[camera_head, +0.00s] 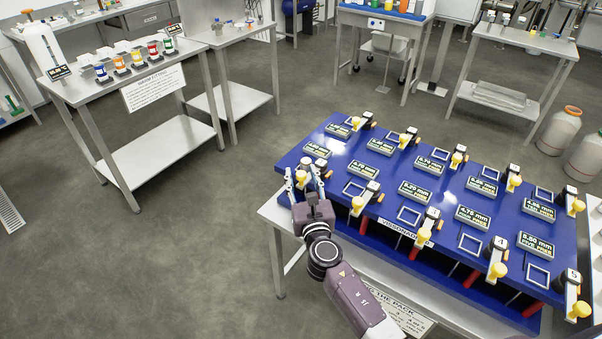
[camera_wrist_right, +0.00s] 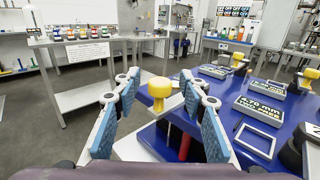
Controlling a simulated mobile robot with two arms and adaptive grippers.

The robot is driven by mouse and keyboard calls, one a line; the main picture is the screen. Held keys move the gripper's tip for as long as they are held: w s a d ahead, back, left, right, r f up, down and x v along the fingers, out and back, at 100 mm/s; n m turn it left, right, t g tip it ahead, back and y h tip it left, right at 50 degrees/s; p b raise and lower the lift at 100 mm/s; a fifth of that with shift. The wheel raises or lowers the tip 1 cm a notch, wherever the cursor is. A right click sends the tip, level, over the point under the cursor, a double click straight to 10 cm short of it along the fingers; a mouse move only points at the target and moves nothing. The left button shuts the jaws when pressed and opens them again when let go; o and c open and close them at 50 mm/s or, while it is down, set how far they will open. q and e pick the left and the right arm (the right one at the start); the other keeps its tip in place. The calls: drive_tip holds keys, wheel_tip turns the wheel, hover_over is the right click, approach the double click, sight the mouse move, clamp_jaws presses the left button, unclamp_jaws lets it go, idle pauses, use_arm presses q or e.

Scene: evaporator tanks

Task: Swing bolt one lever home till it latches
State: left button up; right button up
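The bolt one lever shows its yellow knob (camera_wrist_right: 159,92) in the right wrist view, standing upright between my right gripper's blue-padded fingers. A visible gap separates the knob from the pads on both sides. In the head view my right gripper (camera_head: 306,177) is at the left front corner of the blue bolt panel (camera_head: 334,166), its fingers spread around the yellow knob (camera_head: 301,175). The fingers partly cover bolt one's body, so whether its latch is engaged cannot be seen. My left gripper is in neither view.
Bolt two (camera_head: 365,195), bolt three (camera_head: 428,230), bolt four (camera_head: 497,263) and bolt five (camera_head: 574,300) follow rightward along the front edge. A back row of similar bolts stands behind. Gauge readout blocks (camera_head: 415,190) sit on the panel. Open floor (camera_head: 200,250) lies to the left.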

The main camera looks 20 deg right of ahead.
drive_tip(key=shift+w, duration=0.5)
clamp_jaws()
